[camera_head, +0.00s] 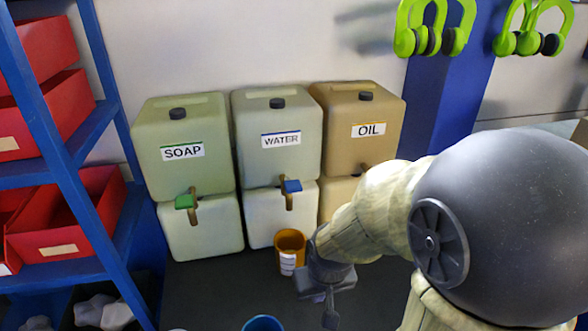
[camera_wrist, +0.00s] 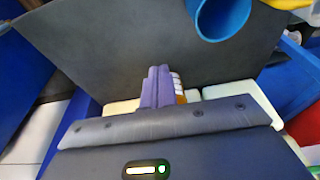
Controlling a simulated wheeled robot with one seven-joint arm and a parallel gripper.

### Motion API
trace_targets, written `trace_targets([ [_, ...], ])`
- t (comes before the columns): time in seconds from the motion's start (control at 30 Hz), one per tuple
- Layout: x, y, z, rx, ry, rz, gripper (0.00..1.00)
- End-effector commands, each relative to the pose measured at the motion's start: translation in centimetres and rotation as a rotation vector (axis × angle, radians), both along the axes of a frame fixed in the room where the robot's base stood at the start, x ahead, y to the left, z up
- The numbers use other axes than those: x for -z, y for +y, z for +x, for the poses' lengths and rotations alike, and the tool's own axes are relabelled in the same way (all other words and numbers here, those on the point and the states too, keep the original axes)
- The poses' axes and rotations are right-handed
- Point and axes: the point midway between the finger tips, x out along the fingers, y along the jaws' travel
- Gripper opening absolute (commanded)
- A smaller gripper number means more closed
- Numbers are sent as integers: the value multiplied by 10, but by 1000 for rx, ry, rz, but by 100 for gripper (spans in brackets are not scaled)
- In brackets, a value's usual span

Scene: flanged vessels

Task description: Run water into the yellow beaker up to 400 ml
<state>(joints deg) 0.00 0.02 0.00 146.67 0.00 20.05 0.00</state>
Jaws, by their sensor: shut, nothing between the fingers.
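The yellow beaker (camera_head: 290,243), with a white scale label, stands upright on the dark surface below the water container's tap. The WATER container (camera_head: 277,115) is the middle upper one and has a tap with a blue handle (camera_head: 291,186). I cannot tell the water level in the beaker or whether the tap runs. My gripper (camera_head: 328,304) is just right of and in front of the beaker, shut and empty. In the wrist view its closed fingers (camera_wrist: 157,75) hide most of the beaker; a white and orange sliver (camera_wrist: 180,92) shows beside them.
A SOAP container (camera_head: 183,150) with a green tap handle stands left, an OIL container (camera_head: 368,130) right, partly behind my arm. A blue beaker (camera_head: 263,323) stands in front. A blue shelf (camera_head: 62,150) with red bins is at left.

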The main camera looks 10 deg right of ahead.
Motion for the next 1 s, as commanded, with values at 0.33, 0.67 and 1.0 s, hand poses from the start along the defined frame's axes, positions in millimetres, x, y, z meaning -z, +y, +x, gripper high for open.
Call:
trace_targets([
  [0.33, 0, 0, 0, 0, 0, 0, 0],
  [0.67, -23, 0, 10, 1, -2, 4, 0],
  [1.0, -105, -1, 58, 7, -11, 18, 0],
])
